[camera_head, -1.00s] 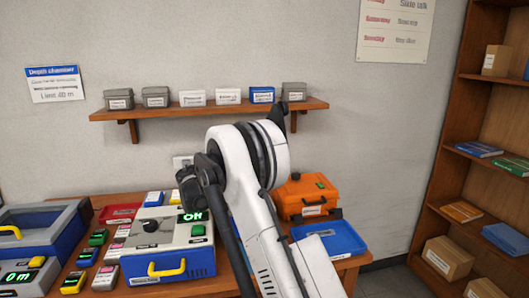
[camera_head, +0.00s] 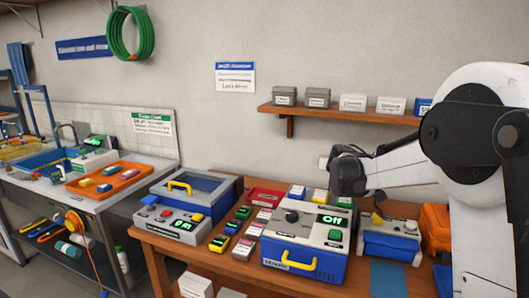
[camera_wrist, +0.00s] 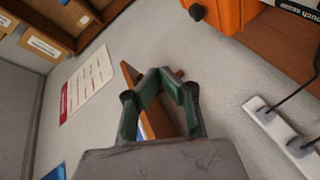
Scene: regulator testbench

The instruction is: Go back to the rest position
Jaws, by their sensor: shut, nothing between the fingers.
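My gripper (camera_wrist: 162,82) shows in the wrist view with its green fingers drawn together and nothing between them. It is in the air, facing the grey wall, with the wooden wall shelf (camera_wrist: 131,76) behind the fingers. In the head view my white arm rises at the right and reaches left over the bench; the fingers cannot be made out there. The blue and white test box (camera_head: 304,268) stands on the bench below my arm, and its green display reads "Off".
The wooden bench (camera_head: 150,242) holds a blue lidded chamber (camera_head: 215,190), several small coloured blocks and a blue-grey case (camera_head: 392,243). An orange case (camera_head: 434,220) stands partly behind my arm. The wall shelf (camera_head: 340,113) carries several boxes. A sink counter is at left.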

